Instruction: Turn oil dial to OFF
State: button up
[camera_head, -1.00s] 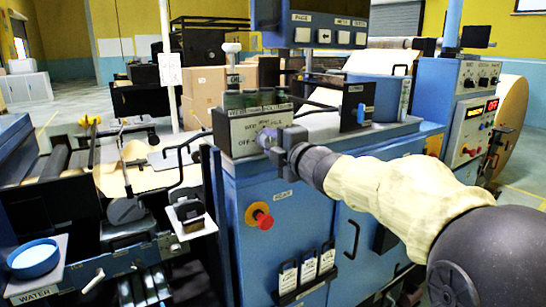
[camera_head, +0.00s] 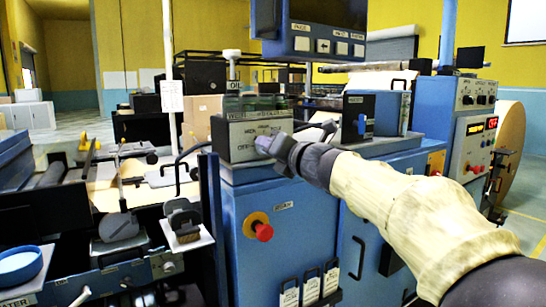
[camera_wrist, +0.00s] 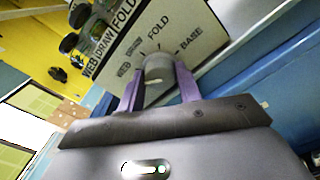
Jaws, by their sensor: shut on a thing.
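The oil dial (camera_wrist: 158,70) is a grey knob on a pale panel, with printed position labels fanned around it. FOLD and BASE are readable in the wrist view. The panel (camera_head: 231,147) is the front of a small box on the blue machine's left end, below an OIL tag. An OFF label shows at its lower left in the head view. I cannot tell which label the knob points to.
Several small dark green bottles (camera_head: 252,104) stand on the box above the panel. A red stop button (camera_head: 263,231) is on the machine front below. A black and blue switch box (camera_head: 358,117) stands to the right. A blue water bowl (camera_head: 20,264) is at lower left.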

jog(key=shift+a+n+b, duration=0.1)
jog(key=shift+n+b, duration=1.55)
jog(key=shift+n, duration=1.75)
jog(key=o, duration=1)
jog(key=shift+w, duration=0.15)
jog(key=b+v, duration=0.1)
jog(key=v, duration=1.6)
jog(key=shift+s, duration=0.25)
